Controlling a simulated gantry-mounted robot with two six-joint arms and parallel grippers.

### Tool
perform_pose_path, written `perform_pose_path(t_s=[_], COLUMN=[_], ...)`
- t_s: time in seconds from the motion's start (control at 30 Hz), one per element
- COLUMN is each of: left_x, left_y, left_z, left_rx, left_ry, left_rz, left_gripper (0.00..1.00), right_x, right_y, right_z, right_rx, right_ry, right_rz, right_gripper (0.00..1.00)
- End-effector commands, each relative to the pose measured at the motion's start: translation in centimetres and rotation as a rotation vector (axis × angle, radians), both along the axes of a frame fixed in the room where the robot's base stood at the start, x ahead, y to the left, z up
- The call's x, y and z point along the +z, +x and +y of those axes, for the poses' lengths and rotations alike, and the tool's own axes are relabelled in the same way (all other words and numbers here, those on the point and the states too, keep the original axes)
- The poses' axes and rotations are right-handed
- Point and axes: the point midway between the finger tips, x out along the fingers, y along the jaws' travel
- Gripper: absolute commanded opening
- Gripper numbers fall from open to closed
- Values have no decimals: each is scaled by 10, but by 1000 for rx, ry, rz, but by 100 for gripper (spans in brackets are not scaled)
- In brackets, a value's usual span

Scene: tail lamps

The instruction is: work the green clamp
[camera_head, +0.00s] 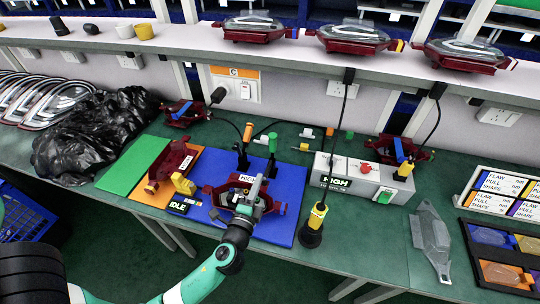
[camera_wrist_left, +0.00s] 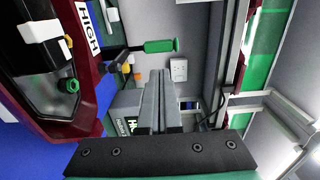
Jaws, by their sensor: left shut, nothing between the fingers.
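The green clamp (camera_head: 272,143) stands at the back edge of the blue mat, its green handle upright. In the left wrist view its handle (camera_wrist_left: 160,46) shows just above and beyond the fingertips, apart from them. My left gripper (camera_head: 257,186) is over the dark red lamp fixture on the blue mat, in front of the green clamp. In the left wrist view its fingers (camera_wrist_left: 156,85) are together with nothing between them. The gripper partly hides the fixture (camera_head: 216,193), which bears a HIGH label. My right gripper is not in view.
An orange-handled clamp (camera_head: 248,132) stands left of the green one. A grey box (camera_head: 345,178) with red and green buttons is to the right, beside a yellow-black cable tool (camera_head: 317,216). An IDLE sign (camera_head: 180,205) lies left. Lamps (camera_head: 253,26) line the shelf above.

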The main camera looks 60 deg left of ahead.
Motion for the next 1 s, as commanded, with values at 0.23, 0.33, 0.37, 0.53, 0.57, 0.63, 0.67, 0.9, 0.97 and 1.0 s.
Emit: perform_pose_path(t_s=[0.23, 0.33, 0.37, 0.53, 0.57, 0.63, 0.67, 0.9, 0.97, 1.0], left_x=[0, 0, 0, 0, 0, 0, 0, 0, 0, 0], left_y=[33, 48, 52, 73, 75, 80, 82, 85, 85, 85], left_z=[39, 55, 60, 82, 85, 91, 92, 96, 95, 95], left_rx=[4, 4, 4, 1, 1, 1, 1, -1, -1, -1], left_ry=[0, 0, 0, -1, -1, -1, 0, -1, -1, -1], left_rz=[-4, -4, -4, -3, -4, -3, -3, -2, -2, -2], left_gripper=[0, 0, 0, 0, 0, 0, 0, 0, 0, 0], right_x=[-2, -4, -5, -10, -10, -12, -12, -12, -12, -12], right_y=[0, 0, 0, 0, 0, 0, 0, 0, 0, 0], right_z=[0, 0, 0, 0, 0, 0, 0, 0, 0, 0], right_rx=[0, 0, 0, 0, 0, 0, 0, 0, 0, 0], right_ry=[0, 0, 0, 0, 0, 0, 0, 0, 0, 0], right_rz=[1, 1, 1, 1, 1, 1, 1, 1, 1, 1], right_gripper=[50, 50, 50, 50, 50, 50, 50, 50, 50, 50])
